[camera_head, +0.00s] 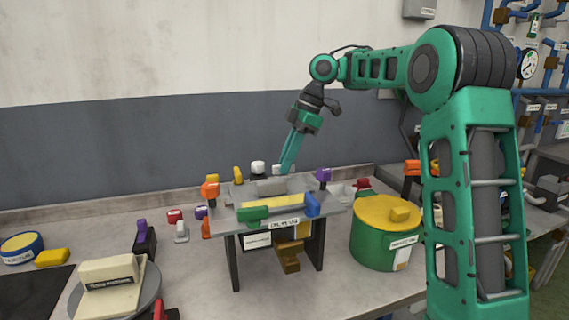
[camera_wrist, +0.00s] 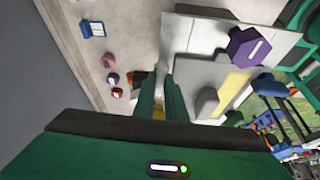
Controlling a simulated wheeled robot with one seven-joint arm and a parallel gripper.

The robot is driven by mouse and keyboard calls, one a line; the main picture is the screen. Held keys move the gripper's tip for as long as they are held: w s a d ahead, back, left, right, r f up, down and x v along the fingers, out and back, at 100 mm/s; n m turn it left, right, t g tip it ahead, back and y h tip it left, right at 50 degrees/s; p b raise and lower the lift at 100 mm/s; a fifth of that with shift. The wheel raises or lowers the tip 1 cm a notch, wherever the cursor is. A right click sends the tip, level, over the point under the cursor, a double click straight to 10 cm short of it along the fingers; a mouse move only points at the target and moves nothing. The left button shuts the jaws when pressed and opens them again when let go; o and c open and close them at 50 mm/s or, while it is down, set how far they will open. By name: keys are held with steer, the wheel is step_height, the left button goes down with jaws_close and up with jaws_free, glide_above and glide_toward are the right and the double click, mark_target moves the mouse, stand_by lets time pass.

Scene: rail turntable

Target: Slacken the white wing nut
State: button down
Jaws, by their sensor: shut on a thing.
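My gripper (camera_head: 284,168) reaches down to the far edge of the grey raised stand (camera_head: 235,215). Its green fingers also show in the wrist view (camera_wrist: 164,78), close together. They are shut on a small pale piece at the tips, which fits the white wing nut (camera_head: 277,168); the fingers hide most of it. A white round knob (camera_head: 258,167) stands just left of the fingers in the head view. How far the nut is turned cannot be seen.
A purple knob (camera_head: 323,175) is right of the fingers; it shows large in the wrist view (camera_wrist: 248,48). Orange (camera_head: 210,190), green (camera_head: 252,214) and blue (camera_head: 312,204) parts sit around the stand. A green drum with yellow lid (camera_head: 385,213) stands to the right.

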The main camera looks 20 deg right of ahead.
steer(key=shift+w+d+r, duration=0.15)
steer(key=c, duration=1.8)
jaws_free()
steer(key=v, duration=1)
steer(key=shift+r, duration=0.2)
steer(key=shift+d, duration=0.15)
